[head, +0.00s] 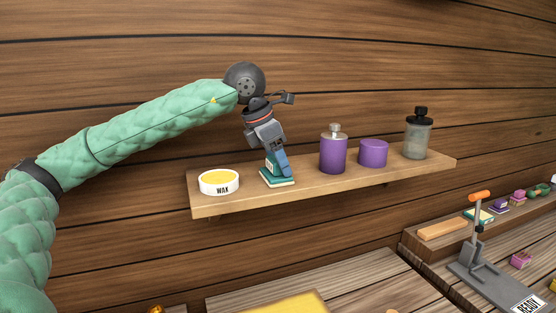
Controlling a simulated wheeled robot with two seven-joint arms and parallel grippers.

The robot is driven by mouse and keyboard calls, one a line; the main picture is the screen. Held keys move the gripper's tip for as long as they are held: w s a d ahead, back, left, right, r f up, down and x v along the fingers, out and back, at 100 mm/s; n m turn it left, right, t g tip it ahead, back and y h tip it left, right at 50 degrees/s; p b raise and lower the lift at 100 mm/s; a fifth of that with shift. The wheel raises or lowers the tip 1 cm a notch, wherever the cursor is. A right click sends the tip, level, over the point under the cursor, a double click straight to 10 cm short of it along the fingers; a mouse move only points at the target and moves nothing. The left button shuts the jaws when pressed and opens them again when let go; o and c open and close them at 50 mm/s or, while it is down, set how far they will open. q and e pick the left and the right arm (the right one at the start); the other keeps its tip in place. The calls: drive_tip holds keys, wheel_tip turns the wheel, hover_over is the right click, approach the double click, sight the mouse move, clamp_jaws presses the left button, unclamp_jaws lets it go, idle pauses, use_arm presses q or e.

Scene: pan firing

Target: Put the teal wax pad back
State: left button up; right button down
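The teal wax pad (277,181) has a flat teal base with a pale edge and an upright teal grip. It sits at the shelf's surface, right of the white wax tin, upright. I cannot tell whether it rests fully on the board. My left gripper (278,165) points down from above, with its blue fingers around the pad's grip, and looks shut on it. The fingers hide part of the grip. The white tin (221,188) is marked WAX and holds yellow wax. My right gripper is not in view.
The wooden shelf (330,180) also bears a purple bottle (333,155), a purple jar (373,153) and a grey bottle (418,138). Below right, a grey press (490,278) with an orange handle stands on a bench. The wood wall is close behind the shelf.

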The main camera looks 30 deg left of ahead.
sight(267, 172)
use_arm(q)
drive_tip(key=shift+o, duration=0.9)
drive_tip(key=shift+d, duration=0.1)
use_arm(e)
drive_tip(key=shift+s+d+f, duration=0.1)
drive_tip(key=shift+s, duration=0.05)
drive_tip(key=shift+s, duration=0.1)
use_arm(q)
drive_tip(key=shift+r+p, duration=0.1)
drive_tip(key=shift+p, duration=0.5)
drive_tip(key=v, duration=0.6)
drive_tip(key=shift+w+a+r, duration=0.25)
drive_tip(key=shift+a+r, duration=0.1)
drive_tip(key=shift+s+a+r+p, duration=0.1)
drive_tip(key=shift+s+r+p, duration=0.05)
drive_tip(key=shift+r+p, duration=0.3)
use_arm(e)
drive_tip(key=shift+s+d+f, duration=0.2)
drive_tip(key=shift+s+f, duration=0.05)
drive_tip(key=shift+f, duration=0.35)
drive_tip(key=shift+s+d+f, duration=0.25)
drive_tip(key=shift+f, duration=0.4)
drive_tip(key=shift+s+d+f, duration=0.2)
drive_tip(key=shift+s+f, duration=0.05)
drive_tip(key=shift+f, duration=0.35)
